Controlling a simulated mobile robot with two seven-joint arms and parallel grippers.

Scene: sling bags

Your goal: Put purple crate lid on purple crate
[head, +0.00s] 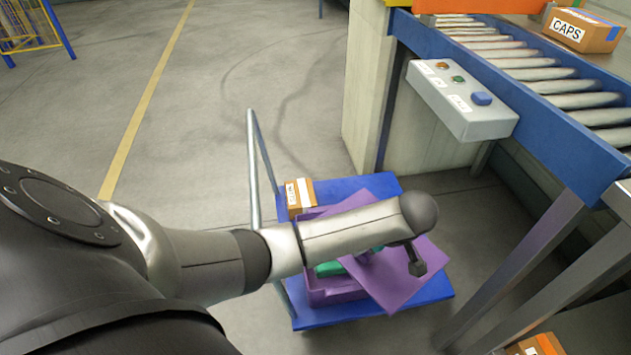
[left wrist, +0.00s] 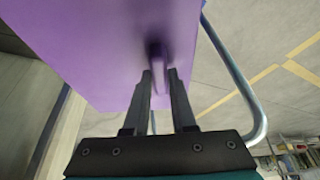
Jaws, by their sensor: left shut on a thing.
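The purple crate (head: 335,297) stands on the blue cart, with green things (head: 329,269) showing inside it. The purple crate lid (head: 396,289) is a flat panel over the right part of the crate, turned askew to it. Whether it touches the crate is unclear. My left gripper (head: 415,262) is shut on the lid. In the left wrist view the lid (left wrist: 105,40) fills the upper left, and the fingers (left wrist: 160,75) meet it around a blurred purple handle-like part. My left forearm hides part of the crate and lid. My right gripper is out of view.
The blue cart (head: 430,290) has a grey handle rail (head: 252,160) on its left. A small cardboard box (head: 300,194) sits at its far-left corner. A roller conveyor (head: 540,75) with a control box (head: 462,100) stands to the right.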

